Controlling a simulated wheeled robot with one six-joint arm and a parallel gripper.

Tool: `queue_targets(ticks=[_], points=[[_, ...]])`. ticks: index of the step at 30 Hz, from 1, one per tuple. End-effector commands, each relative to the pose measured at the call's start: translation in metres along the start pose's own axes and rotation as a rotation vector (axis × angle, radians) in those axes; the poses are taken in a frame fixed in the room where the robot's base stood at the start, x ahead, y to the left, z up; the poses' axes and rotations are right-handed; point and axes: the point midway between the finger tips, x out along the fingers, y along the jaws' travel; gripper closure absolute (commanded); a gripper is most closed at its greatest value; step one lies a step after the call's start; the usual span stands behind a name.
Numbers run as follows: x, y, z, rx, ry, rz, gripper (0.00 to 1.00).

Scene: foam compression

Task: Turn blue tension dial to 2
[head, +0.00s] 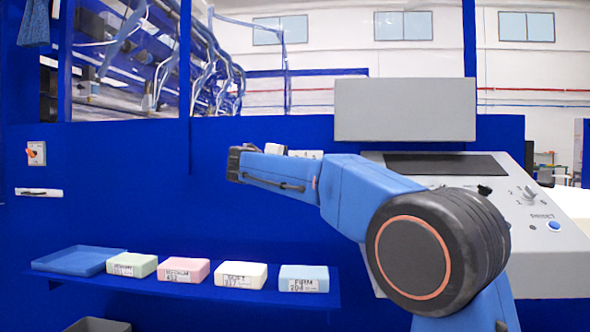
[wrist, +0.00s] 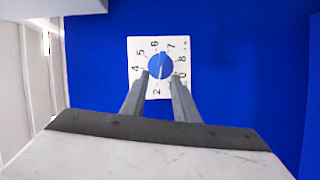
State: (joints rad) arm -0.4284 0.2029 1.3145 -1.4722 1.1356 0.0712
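The blue tension dial (wrist: 160,66) sits on a white square plate (wrist: 134,44) with black numbers, fixed to a blue panel, in the wrist view. A thin light line runs across the dial, nearly upright in the picture; I cannot tell which end is the pointer. The 2 is at the plate's bottom. My gripper (wrist: 161,74) has its two fingers apart, with the tips at the left and right lower sides of the dial; I cannot tell whether they touch it. In the head view my arm hides the dial and most of the gripper.
A shelf (head: 200,291) below my arm holds a blue tray (head: 78,260) and several labelled foam blocks, including a pink one (head: 184,270). A grey console (head: 540,240) with a dark screen and knobs stands at right. The blue panel left of my arm is mostly clear.

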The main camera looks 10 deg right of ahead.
Motion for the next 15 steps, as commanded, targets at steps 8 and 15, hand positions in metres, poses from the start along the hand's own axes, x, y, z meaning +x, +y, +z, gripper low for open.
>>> queue_targets(ticks=[8, 15], points=[[-0.052, 0.001, 0.0, 0.0, 0.003, 0.0, 0.73], [-0.101, 0.0, -0.001, 0.001, 0.004, -0.001, 0.73]])
